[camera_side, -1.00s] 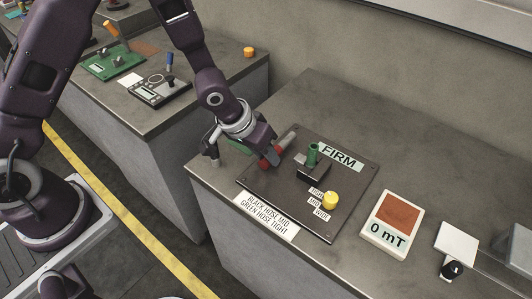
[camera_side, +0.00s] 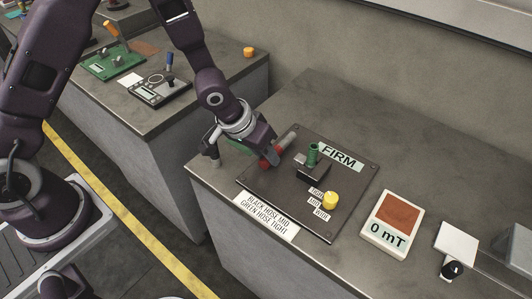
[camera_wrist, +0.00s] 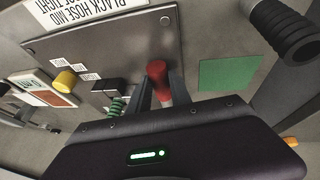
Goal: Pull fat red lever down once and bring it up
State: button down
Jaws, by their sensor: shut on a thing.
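The fat red lever (camera_side: 270,158) is on the left part of the dark panel (camera_side: 338,210) marked FIRM. A grey shaft or rod (camera_side: 287,137) shows just behind it, toward the upper right. My gripper (camera_side: 268,150) is at the lever, with its fingers closed around the red part. In the wrist view the red lever (camera_wrist: 158,76) stands between my two fingers (camera_wrist: 155,95), and its rounded end sticks out past them. The lower part of the lever is hidden by my gripper.
A green piece on a black block (camera_side: 312,155) and a yellow knob (camera_side: 329,200) stand on the same panel. A white label (camera_side: 265,216) lies at its front edge. A 0 mT display (camera_side: 391,222) is to the right. A green pad (camera_wrist: 229,74) lies beside the panel.

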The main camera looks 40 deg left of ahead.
aim_at(276, 147)
dwell(0.4)
jog(key=shift+w+r+g, duration=0.3)
jog(key=shift+r+g, duration=0.35)
jog(key=shift+w+r+g, duration=0.25)
jog(key=shift+r+g, duration=0.4)
jog(key=shift+g, duration=0.05)
jog(key=shift+w+r+g, duration=0.3)
jog(key=shift+r+g, duration=0.35)
jog(key=shift+w+r+n+g, duration=0.2)
jog(key=shift+w+r+g, duration=0.45)
jog(key=shift+g, duration=0.35)
jog(key=shift+w+r+n+g, duration=0.2)
jog(key=shift+w+r+g, duration=0.2)
jog(key=shift+r+g, duration=0.5)
jog(key=shift+f, duration=0.1)
jog(key=c, duration=1.5)
grip_release()
jog(key=shift+o, duration=0.2)
jog(key=v, duration=0.7)
jog(key=shift+w, duration=0.15)
